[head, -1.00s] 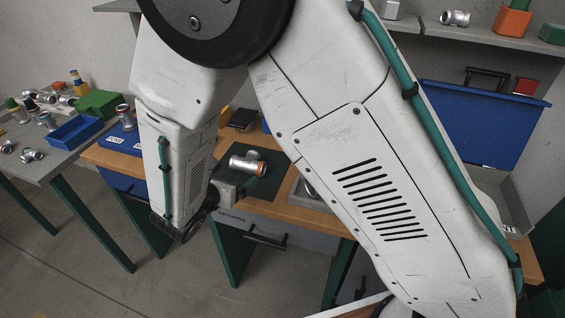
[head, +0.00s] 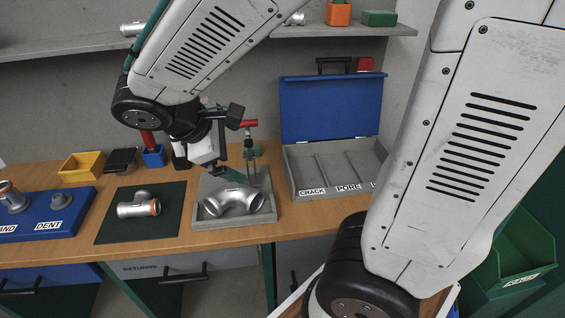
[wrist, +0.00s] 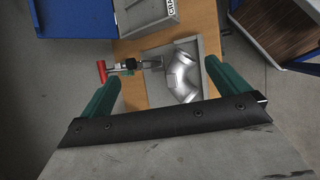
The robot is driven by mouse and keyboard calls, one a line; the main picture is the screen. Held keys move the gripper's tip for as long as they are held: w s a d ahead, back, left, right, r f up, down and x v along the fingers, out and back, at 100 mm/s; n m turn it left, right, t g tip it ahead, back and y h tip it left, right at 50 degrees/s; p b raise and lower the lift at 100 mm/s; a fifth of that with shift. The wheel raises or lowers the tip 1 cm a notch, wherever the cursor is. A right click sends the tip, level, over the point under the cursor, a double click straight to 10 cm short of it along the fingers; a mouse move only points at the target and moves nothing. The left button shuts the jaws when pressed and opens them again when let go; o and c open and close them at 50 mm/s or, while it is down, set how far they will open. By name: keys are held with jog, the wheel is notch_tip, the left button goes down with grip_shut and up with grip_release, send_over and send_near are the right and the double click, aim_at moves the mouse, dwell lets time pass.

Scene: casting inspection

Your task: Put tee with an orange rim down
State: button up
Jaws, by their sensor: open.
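The tee with an orange rim (head: 138,207) lies on its side on a dark green mat (head: 112,232), its orange rim facing right. Nothing touches it. My gripper (head: 232,172) is right of the tee, above a grey tray (head: 262,221) that holds a silver pipe elbow (head: 236,202). In the wrist view my gripper (wrist: 168,88) has its two green fingers wide apart, with nothing between them. The elbow (wrist: 181,74) shows beyond the fingers, lower down in its tray. The tee is not in the wrist view.
A red-handled clamp (head: 249,140) stands at the tray's back. Right of it is a compartment box (head: 292,172) with a blue lid (head: 330,108). A blue board (head: 75,205) with fittings lies left of the mat. A yellow bin (head: 82,166) stands behind.

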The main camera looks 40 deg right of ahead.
jog(key=s+r+m+y, duration=0.4)
jog(key=s+m+y, duration=0.3)
jog(key=s+m, duration=0.3)
jog(key=shift+s+d+r+y, duration=0.2)
jog(key=shift+s+y, duration=0.1)
jog(key=shift+s, duration=2)
jog(key=shift+c, duration=0.3)
